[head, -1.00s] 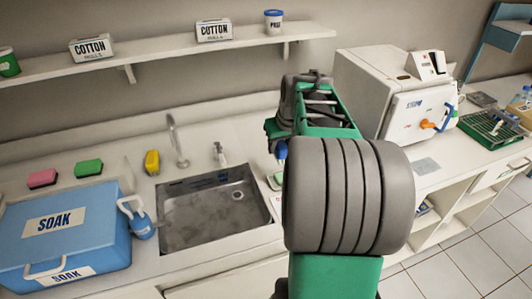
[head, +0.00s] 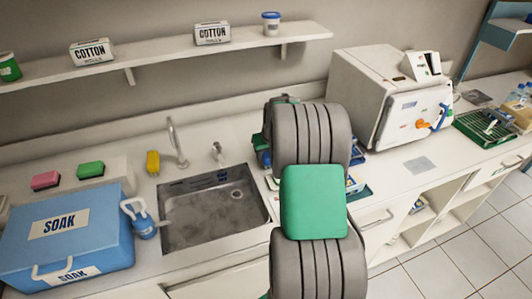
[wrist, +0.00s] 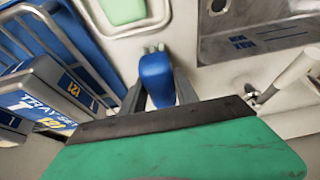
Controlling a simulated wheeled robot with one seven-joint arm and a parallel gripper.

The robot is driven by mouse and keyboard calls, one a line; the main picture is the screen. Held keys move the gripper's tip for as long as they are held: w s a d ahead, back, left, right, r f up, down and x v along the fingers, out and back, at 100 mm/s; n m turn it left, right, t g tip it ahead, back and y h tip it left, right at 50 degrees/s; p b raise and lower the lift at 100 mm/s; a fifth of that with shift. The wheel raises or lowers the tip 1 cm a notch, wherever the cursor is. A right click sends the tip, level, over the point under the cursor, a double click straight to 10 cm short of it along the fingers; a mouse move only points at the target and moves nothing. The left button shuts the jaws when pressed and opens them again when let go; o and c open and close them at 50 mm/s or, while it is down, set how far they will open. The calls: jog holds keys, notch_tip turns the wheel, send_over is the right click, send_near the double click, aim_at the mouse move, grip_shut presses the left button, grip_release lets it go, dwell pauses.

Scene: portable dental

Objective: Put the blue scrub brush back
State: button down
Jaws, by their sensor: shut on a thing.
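The blue scrub brush (wrist: 157,78) shows in the wrist view, with pale grey-green bristles at its far end. My gripper (wrist: 158,92) is shut on it, one dark finger on each side. The brush is over the pale counter, between a white tray (wrist: 150,22) and the sink (wrist: 255,45); I cannot tell if it touches the counter. In the head view my own arm hides the gripper and the brush.
Tray-set boxes (wrist: 40,95) and a blue rack are close on the left in the wrist view. In the head view, the sink (head: 180,240) is left of my arm, with a blue SOAK box (head: 110,235) and sponges beyond. A white sterilizer (head: 355,90) stands right.

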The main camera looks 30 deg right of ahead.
jog(key=shift+f, duration=0.1)
jog(key=c, duration=0.9)
grip_release()
jog(key=shift+r, duration=0.35)
jog(key=b+v, duration=0.2)
jog(key=v, duration=0.9)
jog(key=s+a+r+n, duration=0.1)
jog(key=s+a, duration=0.3)
jog(key=a, duration=0.5)
jog(key=s+a+r+n, duration=0.1)
jog(key=s+a, duration=0.3)
jog(key=a, duration=0.6)
jog(key=shift+n+g+y, duration=0.4)
jog(key=shift+n+y, duration=0.2)
jog(key=s+a+f, duration=0.1)
jog(key=s+a, duration=0.1)
jog(key=s, duration=0.1)
jog(key=s+a, duration=0.3)
jog(key=s+a+f, duration=0.1)
jog(key=s+a, duration=0.1)
jog(key=s, duration=0.1)
jog(key=shift+s+a+f, duration=0.2)
jog(key=shift+s+f, duration=0.05)
jog(key=shift+f, duration=0.05)
